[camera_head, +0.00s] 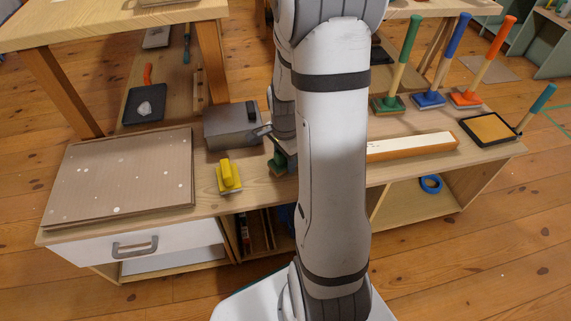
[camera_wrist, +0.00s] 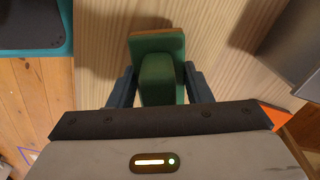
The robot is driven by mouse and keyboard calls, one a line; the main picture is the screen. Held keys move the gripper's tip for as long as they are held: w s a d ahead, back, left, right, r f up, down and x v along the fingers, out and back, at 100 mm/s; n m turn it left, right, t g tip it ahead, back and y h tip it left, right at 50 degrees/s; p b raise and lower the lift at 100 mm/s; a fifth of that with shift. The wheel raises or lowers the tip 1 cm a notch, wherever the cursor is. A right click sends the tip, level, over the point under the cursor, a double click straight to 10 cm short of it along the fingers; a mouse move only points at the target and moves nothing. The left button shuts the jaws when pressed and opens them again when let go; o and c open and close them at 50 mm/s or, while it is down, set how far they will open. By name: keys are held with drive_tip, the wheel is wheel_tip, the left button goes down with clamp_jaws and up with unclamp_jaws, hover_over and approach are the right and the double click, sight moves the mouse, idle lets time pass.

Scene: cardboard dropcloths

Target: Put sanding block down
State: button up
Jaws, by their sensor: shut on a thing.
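The sanding block is green with a thin brown base layer, and it fills the centre of the wrist view (camera_wrist: 158,75). My gripper (camera_wrist: 160,85) is shut on it, with one dark finger on each side. In the head view the green block (camera_head: 278,163) shows in part beside my gripper (camera_head: 282,152), low over the workbench top (camera_head: 260,190). My arm hides much of this area. I cannot tell whether the block's base touches the wood. A yellow block (camera_head: 229,177) stands on the bench to the left.
A grey metal box (camera_head: 232,126) stands just behind and left. Cardboard sheets (camera_head: 120,175) cover the bench's left end. A long wooden bar (camera_head: 412,146) lies right of my arm. Several long-handled tools (camera_head: 429,98) and a shallow tray (camera_head: 490,128) are further right.

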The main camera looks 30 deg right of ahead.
drive_tip(key=shift+f, duration=0.65)
